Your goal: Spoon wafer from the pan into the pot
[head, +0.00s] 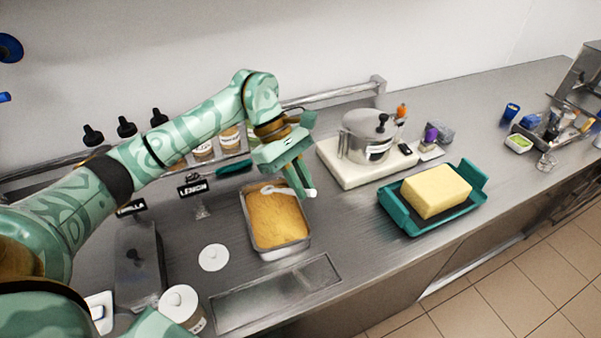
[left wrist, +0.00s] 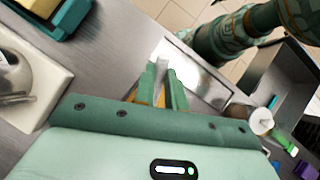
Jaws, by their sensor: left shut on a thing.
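The metal pan (head: 284,251) on the counter holds golden-brown wafer crumbs (head: 275,217). My left gripper (head: 308,188) is over the pan's far right corner, shut on a pale spoon (head: 277,190). The spoon's head lies over the crumbs near the far end; whether it touches them or carries any is unclear. In the left wrist view the fingers (left wrist: 158,88) close on a pale grey handle (left wrist: 161,73). The steel pot (head: 356,148) stands right of the pan on a white base (head: 350,178). Its inside is hidden. My right gripper does not show.
A teal tray (head: 403,218) with a yellow block (head: 436,190) stands right of the pot. A white disc (head: 213,257) and a lidded tub (head: 181,307) are left of the pan. Labelled jars (head: 229,138) line the back. Bare counter lies in front of the pot.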

